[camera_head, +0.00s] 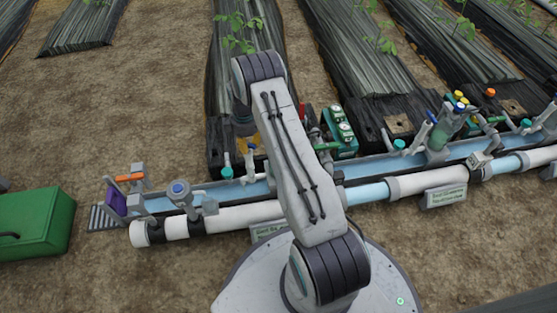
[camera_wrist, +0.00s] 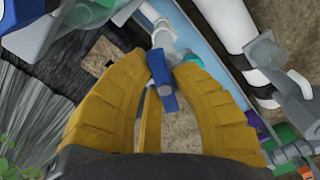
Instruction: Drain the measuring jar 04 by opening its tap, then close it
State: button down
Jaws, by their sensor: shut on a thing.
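My gripper (camera_wrist: 163,66) has its yellow fingers closed around a blue tap handle (camera_wrist: 162,82) in the wrist view. The handle stands at a white fitting (camera_wrist: 165,35) beside the light-blue channel. My arm hides most of the gripper there. I cannot read a number 04 on any jar. A greenish clear jar (camera_head: 440,130) stands farther right along the channel. I cannot tell any liquid level.
A white pipe (camera_head: 245,214) and a blue channel (camera_head: 365,168) run across the front. Green gauge units (camera_head: 339,130) stand just right of my arm. A purple and orange gate (camera_head: 117,200) is at left, near a green box (camera_head: 35,222). Bare soil (camera_head: 130,120) lies behind.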

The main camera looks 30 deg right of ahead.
jog(key=n, duration=0.4)
jog(key=shift+a+r+n, duration=0.1)
jog(key=shift+a+n, duration=0.25)
jog(key=shift+n, duration=0.05)
jog(key=shift+s+n, duration=0.2)
jog(key=shift+n, duration=1)
jog(key=shift+s+f, duration=0.1)
jog(key=shift+f, duration=0.15)
dwell(0.4)
jog(key=c, duration=1.1)
grip_release()
jog(key=shift+o, duration=0.2)
jog(key=shift+r, duration=0.15)
jog(key=r+p, duration=0.3)
jog(key=r, duration=0.2)
jog(key=r+p, duration=0.3)
jog(key=r, duration=0.2)
jog(key=shift+w+d, duration=0.15)
jog(key=shift+w, duration=0.05)
jog(key=shift+r, duration=0.1)
